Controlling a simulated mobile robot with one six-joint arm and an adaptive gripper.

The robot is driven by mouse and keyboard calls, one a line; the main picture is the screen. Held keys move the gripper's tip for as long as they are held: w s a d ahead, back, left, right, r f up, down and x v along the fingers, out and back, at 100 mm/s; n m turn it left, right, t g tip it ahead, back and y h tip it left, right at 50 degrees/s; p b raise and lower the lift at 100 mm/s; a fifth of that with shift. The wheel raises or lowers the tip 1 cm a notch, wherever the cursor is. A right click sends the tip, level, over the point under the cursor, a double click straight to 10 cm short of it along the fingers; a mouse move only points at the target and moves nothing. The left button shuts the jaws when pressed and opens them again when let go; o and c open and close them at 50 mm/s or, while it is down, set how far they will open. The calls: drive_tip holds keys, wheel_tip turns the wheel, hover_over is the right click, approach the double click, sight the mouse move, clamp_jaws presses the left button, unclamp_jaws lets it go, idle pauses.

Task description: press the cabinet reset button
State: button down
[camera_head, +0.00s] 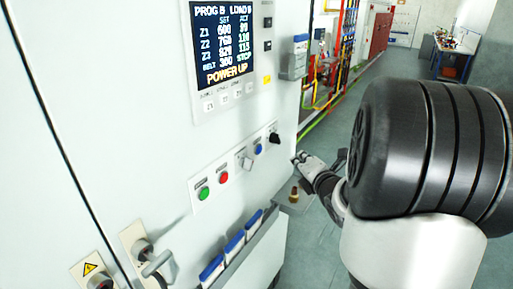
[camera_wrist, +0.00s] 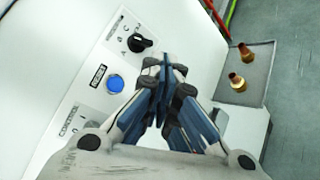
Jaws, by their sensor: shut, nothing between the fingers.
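A round blue button (camera_head: 258,148) sits on the cabinet's control strip, between a grey switch and a black knob. My gripper (camera_head: 301,158) is shut and empty, just right of the strip's right end in the head view. In the wrist view my gripper (camera_wrist: 163,66) has its fingertips together, to the right of the blue button and below the black knob (camera_wrist: 140,42). I see no contact with the button.
A green button (camera_head: 204,193), a red button (camera_head: 223,177) and a grey switch (camera_head: 246,162) share the strip. The cabinet's display (camera_head: 222,45) reads POWER UP. A small ledge (camera_wrist: 247,75) with brass fittings stands right of the gripper. Open floor lies farther right.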

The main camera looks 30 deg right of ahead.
sight(259, 149)
drive_tip(key=w+a+b, duration=0.1)
drive_tip(key=w+a, duration=0.2)
drive_tip(key=w, duration=0.5)
drive_tip(key=shift+a, duration=0.25)
drive_tip(key=shift+w, duration=0.1)
drive_tip(key=shift+w+f+b, duration=0.1)
drive_tip(key=shift+w+b, duration=0.1)
drive_tip(key=shift+b, duration=0.3)
idle(1.0)
drive_tip(key=shift+w+a, duration=0.15)
drive_tip(key=shift+w, duration=0.05)
drive_tip(key=shift+w+a+b, duration=0.15)
drive_tip(key=shift+w+b, duration=0.25)
drive_tip(key=shift+b, duration=0.35)
idle(0.7)
drive_tip(key=shift+s+d, duration=0.3)
drive_tip(key=shift+s, duration=0.5)
